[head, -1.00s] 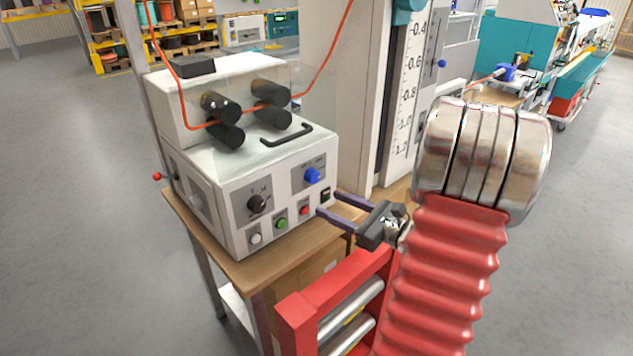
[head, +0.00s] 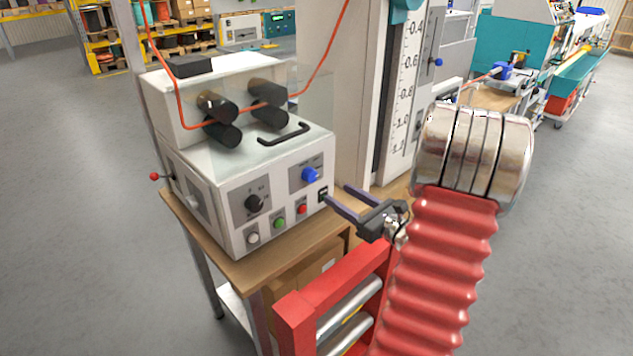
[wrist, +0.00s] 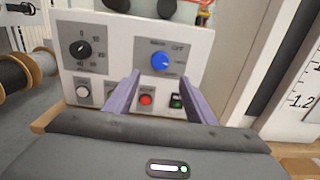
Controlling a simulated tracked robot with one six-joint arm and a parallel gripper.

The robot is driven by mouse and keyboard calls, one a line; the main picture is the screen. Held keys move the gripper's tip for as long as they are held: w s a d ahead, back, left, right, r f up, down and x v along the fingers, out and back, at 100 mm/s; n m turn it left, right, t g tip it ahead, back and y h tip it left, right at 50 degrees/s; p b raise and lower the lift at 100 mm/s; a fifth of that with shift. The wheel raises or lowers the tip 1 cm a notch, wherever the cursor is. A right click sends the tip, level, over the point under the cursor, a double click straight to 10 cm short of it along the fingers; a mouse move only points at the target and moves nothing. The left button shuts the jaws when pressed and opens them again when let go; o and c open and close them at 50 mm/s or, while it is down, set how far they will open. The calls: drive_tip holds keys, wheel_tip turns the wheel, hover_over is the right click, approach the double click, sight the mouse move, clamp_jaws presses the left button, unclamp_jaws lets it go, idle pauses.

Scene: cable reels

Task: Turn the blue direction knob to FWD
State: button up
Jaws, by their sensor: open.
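The blue direction knob (head: 310,174) sits on a grey plate at the upper right of the white control box's front. It also shows in the wrist view (wrist: 160,61), ahead of my fingers and a little above their tips. The lettering around it is too small to read surely. My gripper (head: 338,193) is open and empty, below and to the right of the knob in the head view. In the wrist view its two purple fingers (wrist: 160,92) stand apart, pointing at the panel. I see no contact with the knob.
A black dial (head: 254,203) is left of the knob. White (head: 253,238), green (head: 279,223) and red (head: 302,209) buttons and a black switch (head: 323,194) sit below. An orange cable (head: 180,95) runs through black rollers (head: 222,131). A tall scaled column (head: 402,110) stands at right.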

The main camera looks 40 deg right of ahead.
sight(313, 178)
drive_tip(key=w, duration=1)
drive_tip(key=shift+w+a, duration=0.15)
drive_tip(key=shift+w, duration=0.1)
drive_tip(key=shift+c, duration=0.6)
drive_tip(key=c, duration=0.9)
